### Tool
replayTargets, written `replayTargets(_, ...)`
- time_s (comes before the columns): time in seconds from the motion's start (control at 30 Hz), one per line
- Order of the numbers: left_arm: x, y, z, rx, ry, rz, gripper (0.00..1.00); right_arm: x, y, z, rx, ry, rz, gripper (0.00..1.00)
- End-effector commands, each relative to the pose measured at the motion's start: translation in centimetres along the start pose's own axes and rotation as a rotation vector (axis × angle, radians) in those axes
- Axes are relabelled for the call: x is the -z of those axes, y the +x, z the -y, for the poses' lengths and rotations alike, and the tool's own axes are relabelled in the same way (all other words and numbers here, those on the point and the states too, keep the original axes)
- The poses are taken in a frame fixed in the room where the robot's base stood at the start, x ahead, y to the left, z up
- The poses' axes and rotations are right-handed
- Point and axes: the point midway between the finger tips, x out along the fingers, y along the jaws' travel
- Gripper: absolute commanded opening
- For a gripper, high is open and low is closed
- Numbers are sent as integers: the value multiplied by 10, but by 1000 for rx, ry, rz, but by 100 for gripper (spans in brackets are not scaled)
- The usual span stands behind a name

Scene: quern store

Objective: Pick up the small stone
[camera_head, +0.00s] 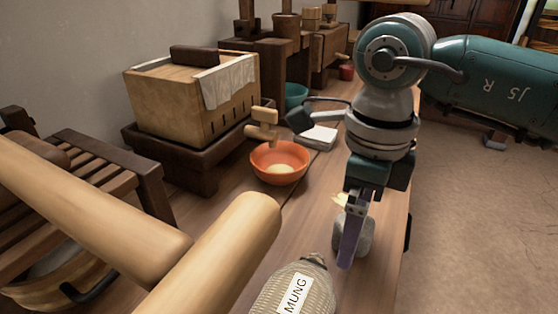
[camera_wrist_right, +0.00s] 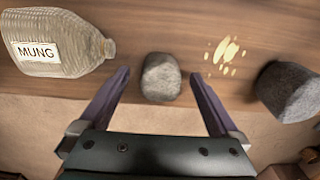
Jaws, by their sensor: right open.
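The small stone (camera_wrist_right: 161,77) is grey and rounded and lies on the wooden bench top. In the right wrist view it sits between the tips of my right gripper (camera_wrist_right: 160,76), with a gap to each finger. The gripper is open and empty. In the head view my right gripper (camera_head: 350,255) points down at the bench, and one finger partly covers the small stone (camera_head: 367,238). A larger, darker stone (camera_wrist_right: 288,92) lies to the right in the wrist view. My left gripper is not in view.
A jar labelled MUNG (camera_head: 300,288) lies near the stone. Pale yellow pieces (camera_wrist_right: 226,52) are scattered between the stones. An orange bowl (camera_head: 279,163) and a wooden box (camera_head: 192,97) stand farther back. The bench's edge is close on the right.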

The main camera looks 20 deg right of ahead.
Motion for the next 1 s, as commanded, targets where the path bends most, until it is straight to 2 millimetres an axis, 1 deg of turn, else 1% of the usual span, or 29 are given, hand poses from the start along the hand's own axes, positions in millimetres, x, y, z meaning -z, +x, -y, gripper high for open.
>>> replayTargets(0.1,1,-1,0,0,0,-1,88,0,-1,0,0,0,1,98)
replayTargets(0.13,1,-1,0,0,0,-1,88,0,-1,0,0,0,1,95)
replayTargets(0.9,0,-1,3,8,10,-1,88,0,-2,0,0,0,0,9)
replayTargets(1.0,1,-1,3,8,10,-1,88,0,-2,0,0,0,0,0)
